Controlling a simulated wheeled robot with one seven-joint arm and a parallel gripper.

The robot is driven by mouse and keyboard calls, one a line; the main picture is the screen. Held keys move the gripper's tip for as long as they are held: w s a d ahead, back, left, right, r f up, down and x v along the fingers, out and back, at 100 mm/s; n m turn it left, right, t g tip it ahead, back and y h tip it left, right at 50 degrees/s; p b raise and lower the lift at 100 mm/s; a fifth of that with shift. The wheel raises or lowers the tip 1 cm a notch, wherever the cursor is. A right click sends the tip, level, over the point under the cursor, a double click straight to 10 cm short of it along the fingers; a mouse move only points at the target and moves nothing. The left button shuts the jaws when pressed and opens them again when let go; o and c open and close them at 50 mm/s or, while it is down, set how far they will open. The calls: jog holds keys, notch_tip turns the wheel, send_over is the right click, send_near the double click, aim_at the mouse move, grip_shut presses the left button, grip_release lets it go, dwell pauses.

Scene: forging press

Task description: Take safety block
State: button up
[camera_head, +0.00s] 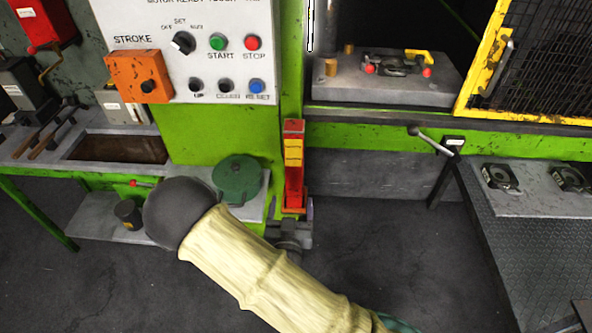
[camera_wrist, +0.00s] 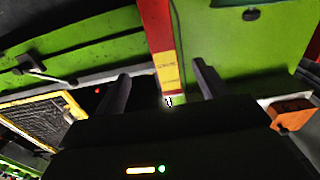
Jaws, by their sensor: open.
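The safety block appears to be the upright red bar (camera_head: 294,190) with a yellow label, standing against the green press column in the head view. The wrist view shows its red and yellow length (camera_wrist: 162,50) between the two fingers in the picture. My gripper (camera_head: 291,211) is at the block's lower end, its dark fingers either side of it. In the wrist view my gripper (camera_wrist: 161,69) is open, with space on both sides of the block. I cannot tell how deep the block sits between the fingers. The block's foot is partly hidden.
A white control panel (camera_head: 205,60) with an orange box (camera_head: 139,77) is above left. A green round lidded thing (camera_head: 238,178) stands close left of the block. A yellow-framed mesh guard (camera_head: 480,63) and plated table (camera_head: 515,240) are right. Floor between is clear.

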aim_at(294, 170)
jog(key=shift+s+a+b, duration=0.1)
jog(key=shift+a+b, duration=0.2)
jog(key=shift+f+b, duration=0.1)
jog(key=shift+b, duration=0.25)
jog(key=w+b, duration=0.2)
jog(key=b, duration=0.4)
jog(key=b, duration=0.3)
jog(key=shift+w+d, duration=0.15)
jog(key=shift+w, duration=0.1)
jog(key=w+p, duration=0.1)
jog(key=w, duration=0.4)
jog(key=w+p, duration=0.1)
jog(key=w, duration=0.3)
jog(key=shift+w+d, duration=0.2)
jog(key=shift+w, duration=0.2)
